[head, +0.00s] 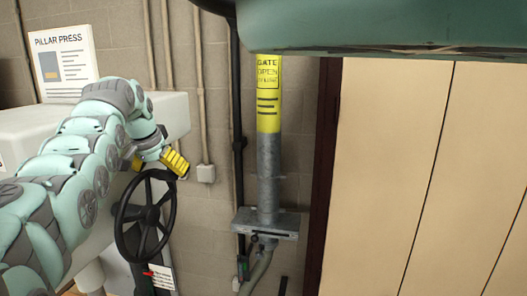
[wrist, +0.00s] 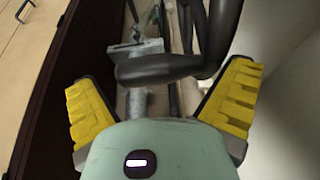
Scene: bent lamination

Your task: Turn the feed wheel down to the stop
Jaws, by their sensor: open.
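The feed wheel (head: 146,216) is a black spoked handwheel, standing upright on the side of the white machine in the head view. In the wrist view a thick dark part of the wheel (wrist: 160,70) crosses ahead of my gripper, between the lines of the two fingers. My gripper (head: 175,162) has yellow ribbed finger pads and is at the top of the wheel's rim in the head view. In the wrist view the pads of my gripper (wrist: 162,100) stand wide apart with nothing pinched between them. I cannot tell whether a pad touches the rim. No stop can be made out.
A grey pillar (head: 268,170) with a yellow "GATE" label stands right of the wheel, with a small bracket (head: 266,224) low on it. Pipes run up the block wall. A "Pillar Press" sign (head: 64,62) is at upper left. Beige panels (head: 430,170) fill the right.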

